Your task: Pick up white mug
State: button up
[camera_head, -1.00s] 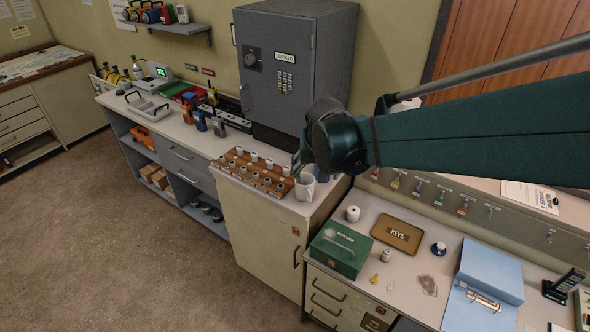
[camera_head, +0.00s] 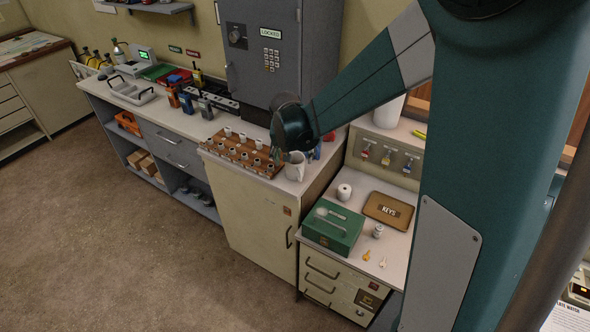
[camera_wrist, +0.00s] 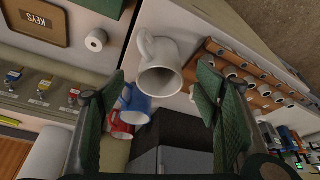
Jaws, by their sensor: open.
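The white mug (camera_head: 296,166) stands upright on the cabinet top, at the right of the wooden rack. In the wrist view the white mug (camera_wrist: 160,68) shows its open mouth and its handle, ahead of and between the green fingers. My gripper (camera_wrist: 165,110) is open, with one finger at each side of the picture and nothing held. In the head view my wrist hangs over the back of the cabinet top, just behind the mug, and hides most of the fingers.
A wooden rack (camera_head: 240,152) with several white pieces lies close beside the mug. A blue mug (camera_wrist: 135,103) and a red mug (camera_wrist: 121,127) stand near it. A grey safe (camera_head: 262,60) rises behind. A green box (camera_head: 332,228) and a KEYS tray (camera_head: 389,210) lie on the lower counter.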

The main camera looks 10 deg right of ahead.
aim_at(295, 167)
jog(key=shift+w+f, duration=0.1)
jog(key=shift+f, duration=0.1)
dwell(0.3)
jog(key=shift+x, duration=1.2)
jog(key=shift+f, duration=0.15)
jog(key=shift+x, duration=2.45)
jog(key=c, duration=1.1)
jog(key=shift+c, duration=0.2)
